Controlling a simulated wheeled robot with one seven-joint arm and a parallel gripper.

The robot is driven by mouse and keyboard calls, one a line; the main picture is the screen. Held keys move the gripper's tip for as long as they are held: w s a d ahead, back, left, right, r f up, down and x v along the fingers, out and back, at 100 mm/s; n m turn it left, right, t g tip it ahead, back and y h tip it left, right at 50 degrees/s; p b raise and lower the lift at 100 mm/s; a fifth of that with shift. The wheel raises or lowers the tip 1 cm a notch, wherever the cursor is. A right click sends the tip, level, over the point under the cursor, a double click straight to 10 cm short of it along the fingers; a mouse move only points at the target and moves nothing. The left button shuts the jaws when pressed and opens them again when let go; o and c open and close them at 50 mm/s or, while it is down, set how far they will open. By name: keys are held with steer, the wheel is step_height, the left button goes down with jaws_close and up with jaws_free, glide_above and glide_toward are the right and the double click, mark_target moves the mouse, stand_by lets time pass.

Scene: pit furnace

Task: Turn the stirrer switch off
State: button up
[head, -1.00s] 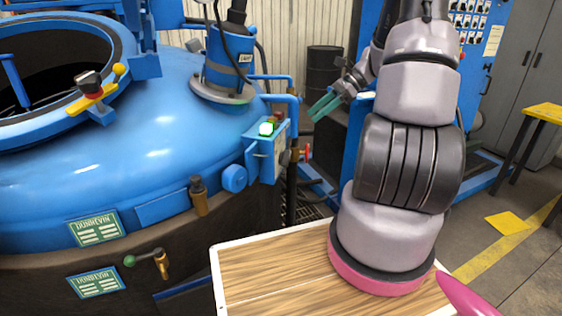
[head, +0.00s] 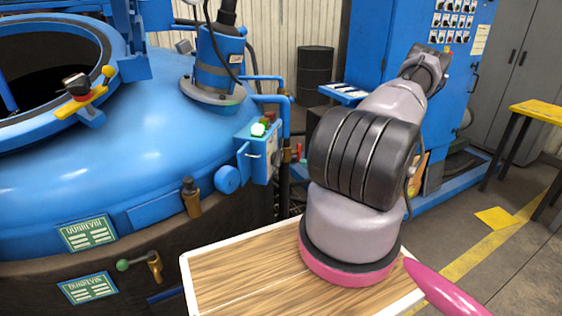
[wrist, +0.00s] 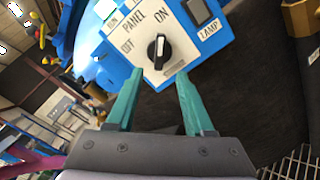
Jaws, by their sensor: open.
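In the wrist view a black rotary switch (wrist: 159,52) sits on a pale panel plate (wrist: 145,68) on a blue box. The knob's white mark points up in the picture, toward ON. No stirrer label can be read. My gripper (wrist: 156,78) is open and empty, with green fingers reaching toward the plate's lower edge, below the knob and apart from it. In the head view my gripper is hidden behind my arm.
The blue furnace vessel (head: 130,140) fills the left. A wooden-topped surface (head: 235,275) is in front. A blue cabinet (head: 410,30) with several switches stands behind my arm. A black drum (head: 315,75) is at the back. Open floor lies on the right.

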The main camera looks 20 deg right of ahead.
mark_target(278, 159)
steer(key=x, duration=0.9)
steer(key=shift+w+a, duration=0.2)
jaws_close()
